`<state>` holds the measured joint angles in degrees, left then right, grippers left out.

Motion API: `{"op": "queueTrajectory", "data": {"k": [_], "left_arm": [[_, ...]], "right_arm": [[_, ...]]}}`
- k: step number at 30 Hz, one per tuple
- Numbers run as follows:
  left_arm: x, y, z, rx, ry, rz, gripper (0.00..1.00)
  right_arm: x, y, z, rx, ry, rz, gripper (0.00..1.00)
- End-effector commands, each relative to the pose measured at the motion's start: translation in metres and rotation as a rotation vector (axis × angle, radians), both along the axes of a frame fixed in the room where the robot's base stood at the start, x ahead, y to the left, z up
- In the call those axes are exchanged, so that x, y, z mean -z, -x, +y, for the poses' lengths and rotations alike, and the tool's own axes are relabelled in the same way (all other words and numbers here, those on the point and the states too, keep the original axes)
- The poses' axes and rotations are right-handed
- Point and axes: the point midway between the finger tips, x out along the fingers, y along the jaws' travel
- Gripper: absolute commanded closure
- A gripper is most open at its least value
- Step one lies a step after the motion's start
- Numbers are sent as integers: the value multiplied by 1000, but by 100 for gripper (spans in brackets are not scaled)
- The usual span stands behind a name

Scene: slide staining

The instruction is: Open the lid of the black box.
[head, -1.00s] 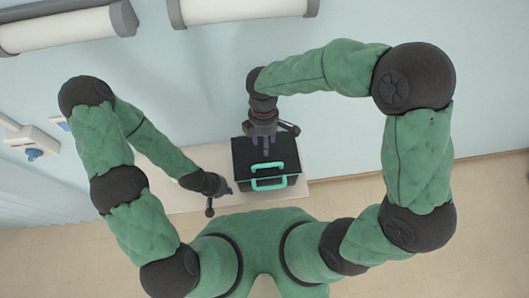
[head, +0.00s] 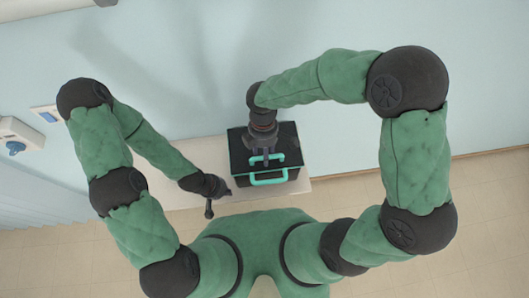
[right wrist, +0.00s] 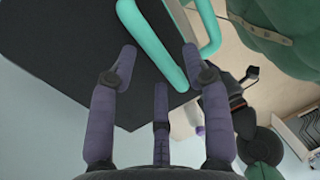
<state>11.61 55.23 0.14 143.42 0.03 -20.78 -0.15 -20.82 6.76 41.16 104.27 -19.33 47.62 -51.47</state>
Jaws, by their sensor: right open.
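The black box (head: 290,140) sits on a pale table below my right arm, with its lid closed. It has a teal bar on the lid and a teal handle (head: 270,178) on its near side. My right gripper (head: 265,155) is over the lid and hides part of it. In the right wrist view, its fingers are open (right wrist: 160,62), and the teal lid bar (right wrist: 152,40) runs between them. I cannot tell whether they touch it. My left gripper (head: 218,197) is left of the box, fingers apart and empty.
The pale table (head: 185,197) has a bare strip left of the box. A light blue wall (head: 330,90) stands behind it. A white wall fixture with a blue part (head: 17,140) is at the far left.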

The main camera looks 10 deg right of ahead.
Motion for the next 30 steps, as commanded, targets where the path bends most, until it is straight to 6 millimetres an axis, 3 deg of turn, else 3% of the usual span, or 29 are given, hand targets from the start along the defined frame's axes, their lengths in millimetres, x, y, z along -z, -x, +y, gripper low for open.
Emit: {"op": "queueTrajectory", "data": {"k": [7, 12, 22, 30], "left_arm": [[0, 0, 0, 0, 0, 0, 100], [0, 0, 0, 0, 0, 0, 100], [-5, 0, 0, 0, 0, 0, 100], [-29, 0, 0, 0, 0, 0, 100]], "right_arm": [[0, 0, 0, 0, 0, -1, 54], [0, 0, 0, 0, 0, -1, 100], [-3, -1, 0, 1, -1, 16, 100], [-22, -12, 0, 3, -1, 128, 100]]}}
